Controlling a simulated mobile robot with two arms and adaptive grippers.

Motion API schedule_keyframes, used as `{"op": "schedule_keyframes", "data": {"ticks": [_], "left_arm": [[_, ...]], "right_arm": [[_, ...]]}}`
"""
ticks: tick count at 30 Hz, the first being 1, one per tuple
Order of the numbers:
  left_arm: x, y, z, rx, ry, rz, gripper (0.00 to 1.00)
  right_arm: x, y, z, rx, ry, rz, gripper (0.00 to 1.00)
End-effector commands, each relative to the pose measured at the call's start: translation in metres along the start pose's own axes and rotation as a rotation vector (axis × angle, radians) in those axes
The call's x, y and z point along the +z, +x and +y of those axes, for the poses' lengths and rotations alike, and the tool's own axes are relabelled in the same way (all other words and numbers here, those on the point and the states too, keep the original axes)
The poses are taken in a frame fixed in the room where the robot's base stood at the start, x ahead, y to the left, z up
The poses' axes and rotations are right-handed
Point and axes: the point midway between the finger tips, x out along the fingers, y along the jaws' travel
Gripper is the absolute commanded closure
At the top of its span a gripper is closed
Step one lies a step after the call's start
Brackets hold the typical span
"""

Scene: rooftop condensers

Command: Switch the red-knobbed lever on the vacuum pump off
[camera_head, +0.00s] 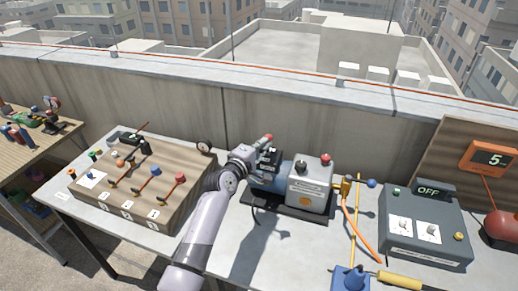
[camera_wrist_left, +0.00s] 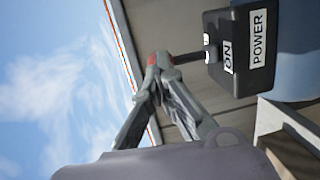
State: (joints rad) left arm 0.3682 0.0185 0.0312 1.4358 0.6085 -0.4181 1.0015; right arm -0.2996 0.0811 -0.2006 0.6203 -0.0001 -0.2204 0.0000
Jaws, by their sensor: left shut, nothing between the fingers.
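The vacuum pump (camera_head: 308,187) stands on the table, a grey box with a blue cylindrical body on a black base. At its left end is a black switch box (camera_head: 270,157), labelled ON and POWER in the left wrist view (camera_wrist_left: 242,82). A dark lever with a red knob (camera_wrist_left: 152,60) sticks out from the box toward the fingertips. The knob also shows in the head view (camera_head: 267,137). My left gripper (camera_wrist_left: 160,82) is shut and empty, its fingertips at the knob, overlapping it in view. I cannot tell whether they touch. My right gripper is not in view.
Left of my arm is a wooden box (camera_head: 140,195) with several levers. A parapet (camera_head: 180,115) runs behind the table.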

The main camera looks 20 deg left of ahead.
Motion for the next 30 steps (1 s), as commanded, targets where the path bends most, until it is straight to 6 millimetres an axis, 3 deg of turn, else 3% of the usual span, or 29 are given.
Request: {"op": "schedule_keyframes", "data": {"ticks": [13,30], "left_arm": [[-0.003,0.019,0.01,0.003,0.0,0.0,1.0],[-0.004,0.024,0.012,0.004,0.0,0.0,1.0]], "right_arm": [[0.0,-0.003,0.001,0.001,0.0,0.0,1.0],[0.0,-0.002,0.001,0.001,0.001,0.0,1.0]]}}
